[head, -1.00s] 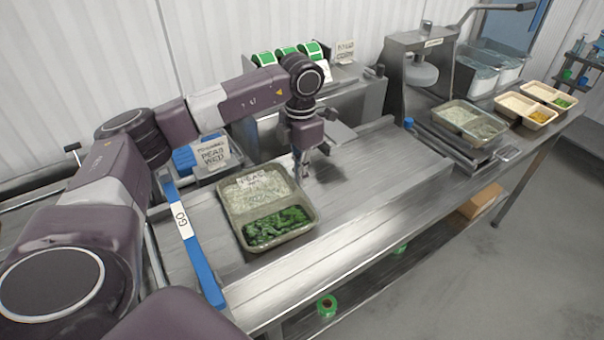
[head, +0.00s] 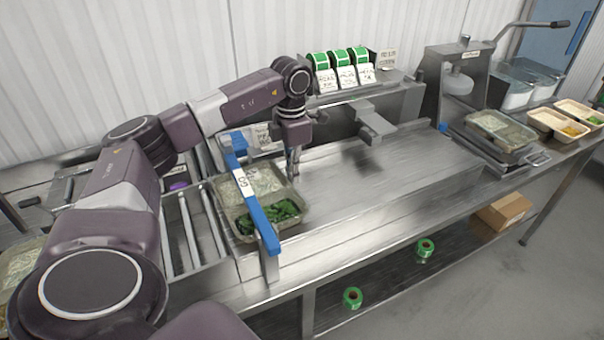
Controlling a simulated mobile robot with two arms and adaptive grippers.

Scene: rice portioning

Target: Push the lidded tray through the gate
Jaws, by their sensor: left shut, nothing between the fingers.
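The lidded tray (head: 231,206) sits on the steel bench at the left, with pale food in its far part and green food in its near part under a clear lid. The gate's blue bar (head: 262,217), labelled GO, crosses over the tray in the picture and hides its middle. Tray shows on both sides of the bar. My left gripper (head: 293,178) points down, shut and empty, at the tray's right side near its far corner. It looks close to or against the rim; exact contact is unclear. My right gripper is out of view.
Rollers (head: 190,228) lie left of the gate. Another tray (head: 18,268) is at the left edge. The bench top (head: 400,180) right of my gripper is clear. A press (head: 458,85) with another filled tray (head: 500,127) stands farther right. Green label rolls (head: 340,58) stand behind.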

